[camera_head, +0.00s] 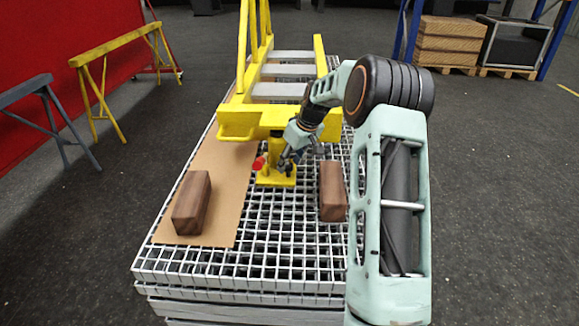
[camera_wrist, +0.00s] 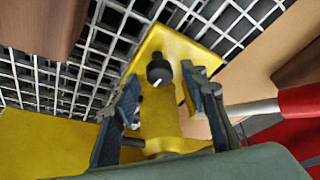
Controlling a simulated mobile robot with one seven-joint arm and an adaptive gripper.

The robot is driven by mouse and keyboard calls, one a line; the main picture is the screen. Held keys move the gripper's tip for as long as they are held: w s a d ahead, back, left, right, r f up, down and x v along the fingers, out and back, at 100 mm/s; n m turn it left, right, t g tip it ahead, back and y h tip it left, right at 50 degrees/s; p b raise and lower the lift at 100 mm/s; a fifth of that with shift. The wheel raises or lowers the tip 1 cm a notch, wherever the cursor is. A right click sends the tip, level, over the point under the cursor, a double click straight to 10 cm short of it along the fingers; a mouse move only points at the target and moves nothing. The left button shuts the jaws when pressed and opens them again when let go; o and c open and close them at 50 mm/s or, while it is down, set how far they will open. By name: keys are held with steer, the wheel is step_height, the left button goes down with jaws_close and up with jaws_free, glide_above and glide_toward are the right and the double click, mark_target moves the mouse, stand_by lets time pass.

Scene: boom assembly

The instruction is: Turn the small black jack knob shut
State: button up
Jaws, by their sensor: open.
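The small black jack knob (camera_wrist: 158,72) shows in the wrist view, round with a white mark on its face. It sits on the yellow jack (camera_wrist: 172,48), low near its base plate. My gripper (camera_wrist: 160,80) is open, with one finger to each side of the knob and gaps between. Whether the fingertips reach as deep as the knob I cannot tell. In the head view my gripper (camera_head: 287,162) is at the right front of the yellow jack (camera_head: 268,180), which stands under the boom's end (camera_head: 237,122). The knob is hard to make out there.
The jack's red-gripped handle (camera_wrist: 298,101) sticks out on the right in the wrist view. Wooden blocks stand left (camera_head: 191,203) and right (camera_head: 333,191) of the jack. A brown board (camera_head: 218,165) lies on the white grating (camera_head: 285,262). The grating in front is clear.

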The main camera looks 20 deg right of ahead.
steer(key=shift+w+f, duration=0.2)
steer(key=shift+f, duration=0.2)
steer(key=shift+c, duration=0.5)
jaws_close()
